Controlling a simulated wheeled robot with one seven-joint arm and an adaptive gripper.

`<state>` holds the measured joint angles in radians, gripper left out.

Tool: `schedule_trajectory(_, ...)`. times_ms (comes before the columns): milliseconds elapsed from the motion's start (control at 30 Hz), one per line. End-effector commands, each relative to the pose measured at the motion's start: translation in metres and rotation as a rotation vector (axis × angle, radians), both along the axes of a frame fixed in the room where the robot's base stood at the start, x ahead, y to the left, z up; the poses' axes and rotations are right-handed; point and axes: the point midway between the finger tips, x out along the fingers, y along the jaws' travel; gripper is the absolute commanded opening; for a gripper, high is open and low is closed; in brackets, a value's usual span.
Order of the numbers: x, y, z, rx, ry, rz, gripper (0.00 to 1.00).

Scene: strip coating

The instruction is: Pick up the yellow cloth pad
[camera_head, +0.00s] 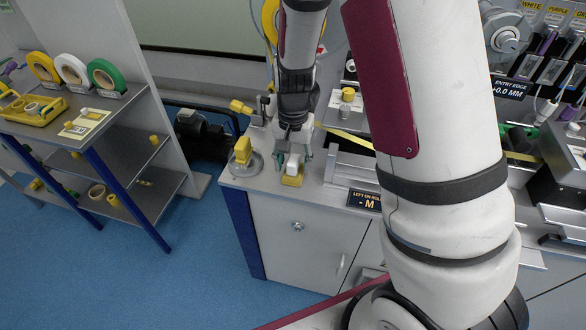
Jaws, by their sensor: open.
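A small yellow pad (292,181), which looks like the cloth pad, lies on the left end of the grey counter, near its front edge. My gripper (292,163) points down right over it, with its fingers apart. A pale block-like shape shows between the fingers; I cannot tell whether it is part of the pad. I cannot tell whether the fingers touch the pad. The wrist hides what lies behind it.
A clear round dish with a yellow part (243,150) stands close left of my gripper. A grey fixture (350,165) stands to the right. A shelf (115,110) with tape rolls is at far left. My own arm hides much of the counter's middle.

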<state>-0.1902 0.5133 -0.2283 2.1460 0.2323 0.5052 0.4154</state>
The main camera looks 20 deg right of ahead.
Motion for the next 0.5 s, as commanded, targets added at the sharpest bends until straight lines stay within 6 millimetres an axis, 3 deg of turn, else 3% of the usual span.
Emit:
schedule_trajectory(200,0.0,0.0,-0.0007,0.0,-0.001,0.0,0.47)
schedule_trajectory(267,0.0,0.0,-0.0006,-0.001,-0.001,0.0,0.35)
schedule_trajectory(400,0.0,0.0,-0.0006,-0.001,-0.001,0.001,0.04)
schedule_trajectory(500,0.0,0.0,-0.0006,0.0,0.0,0.001,0.0)
